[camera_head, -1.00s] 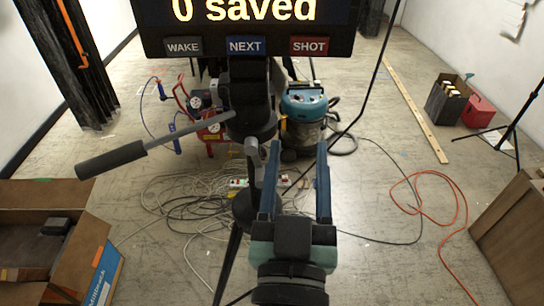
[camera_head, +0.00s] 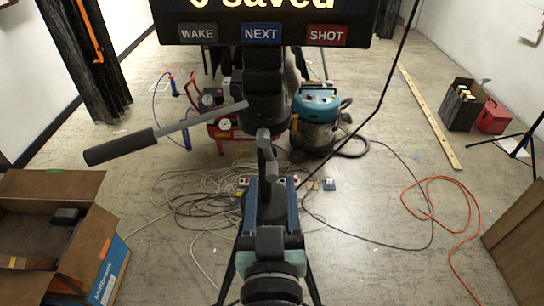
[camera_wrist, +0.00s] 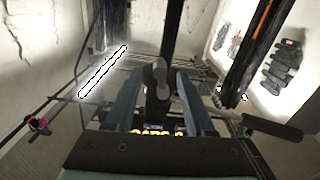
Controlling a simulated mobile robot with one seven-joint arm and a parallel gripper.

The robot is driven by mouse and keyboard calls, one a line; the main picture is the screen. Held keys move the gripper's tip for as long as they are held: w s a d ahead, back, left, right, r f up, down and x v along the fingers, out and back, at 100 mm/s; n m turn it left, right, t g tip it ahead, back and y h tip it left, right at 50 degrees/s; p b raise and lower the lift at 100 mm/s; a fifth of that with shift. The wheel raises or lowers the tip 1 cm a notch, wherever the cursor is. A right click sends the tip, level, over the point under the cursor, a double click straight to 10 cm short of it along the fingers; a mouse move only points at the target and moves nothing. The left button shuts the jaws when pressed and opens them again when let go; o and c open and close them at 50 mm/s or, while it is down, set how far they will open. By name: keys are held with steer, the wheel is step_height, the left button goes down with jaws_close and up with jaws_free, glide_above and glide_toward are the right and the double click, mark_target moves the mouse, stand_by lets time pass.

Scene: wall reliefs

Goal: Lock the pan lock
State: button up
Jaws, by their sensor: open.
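A black tripod head (camera_head: 262,95) stands under the screen, with a long pan handle (camera_head: 122,146) reaching left. A short grey lever (camera_head: 265,147), seemingly the pan lock, hangs below the head. My gripper (camera_head: 271,182) is open and empty, with its two blue fingers on either side of the tripod's column, just below and in front of the lever. In the wrist view the grey lever (camera_wrist: 160,78) appears between my open fingers (camera_wrist: 156,76), apart from both as far as I can tell. The pan handle (camera_wrist: 270,128) shows at right. My gripper hides the lower column.
A screen with WAKE, NEXT and SHOT buttons (camera_head: 261,33) sits above the head. A blue vacuum (camera_head: 317,108) and red compressor (camera_head: 225,125) stand behind. Cables (camera_head: 195,200) and an orange cord (camera_head: 440,190) lie on the floor. An open carton (camera_head: 85,255) is at left.

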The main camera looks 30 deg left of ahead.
mark_target(272, 166)
steer(key=p+x, duration=0.1)
steer(key=x, duration=0.6)
steer(key=shift+c, duration=0.2)
jaws_close()
